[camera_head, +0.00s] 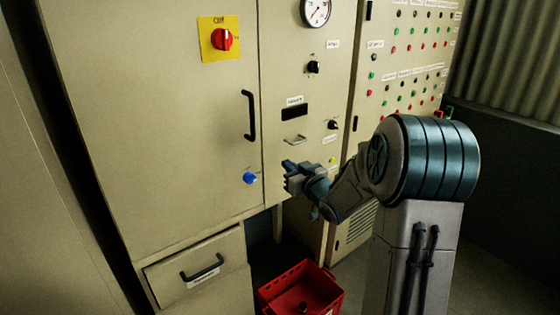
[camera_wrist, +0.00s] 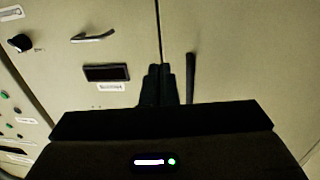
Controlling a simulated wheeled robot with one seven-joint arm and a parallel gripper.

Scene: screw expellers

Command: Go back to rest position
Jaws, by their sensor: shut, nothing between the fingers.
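My gripper (camera_head: 291,173) is in front of the beige cabinet (camera_head: 175,120), near the seam between the wide left door and the narrower middle panel. Its fingers are together and hold nothing. A blue knob (camera_head: 250,177) is on the left door, just left of the fingertips, and looks apart from them. In the wrist view the closed fingers (camera_wrist: 158,84) point at the cabinet, between a dark display slot (camera_wrist: 107,73) and a black vertical handle (camera_wrist: 190,78).
A red rotary switch (camera_head: 221,39) on a yellow plate is at the upper left. A drawer (camera_head: 200,272) and a red crate (camera_head: 322,290) are below. Panels with buttons (camera_head: 410,60) stand behind my arm at the right. Open floor lies at the lower right.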

